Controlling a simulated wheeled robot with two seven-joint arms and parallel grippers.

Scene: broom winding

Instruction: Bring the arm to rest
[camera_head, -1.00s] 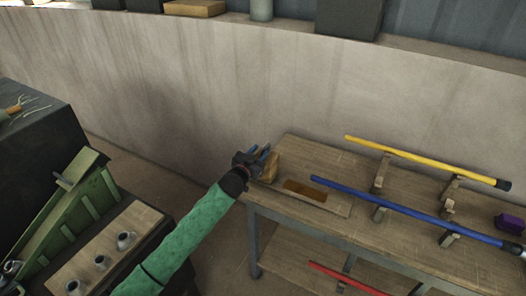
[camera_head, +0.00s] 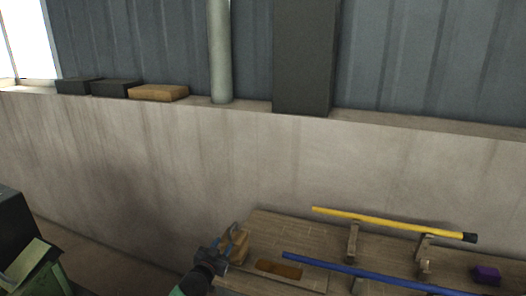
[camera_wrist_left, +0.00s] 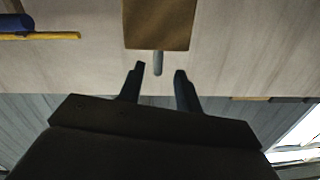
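My left gripper (camera_head: 222,258) shows at the bottom of the head view, at the left end of the wooden workbench (camera_head: 262,232). In the left wrist view its two dark fingers (camera_wrist_left: 157,78) stand apart with a gap between them, and nothing is gripped. A brown wooden block (camera_wrist_left: 157,24) with a short grey peg (camera_wrist_left: 158,62) lies just beyond the fingertips. In the head view this block (camera_head: 238,244) is beside the gripper, partly hidden by it. My right gripper does not show in either view.
A yellow pole (camera_head: 390,223) and a blue pole (camera_head: 380,275) rest on wooden supports on the bench. A purple block (camera_head: 486,275) sits at the right. A concrete wall (camera_head: 130,150) stands behind. A green object (camera_head: 35,268) is at the lower left.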

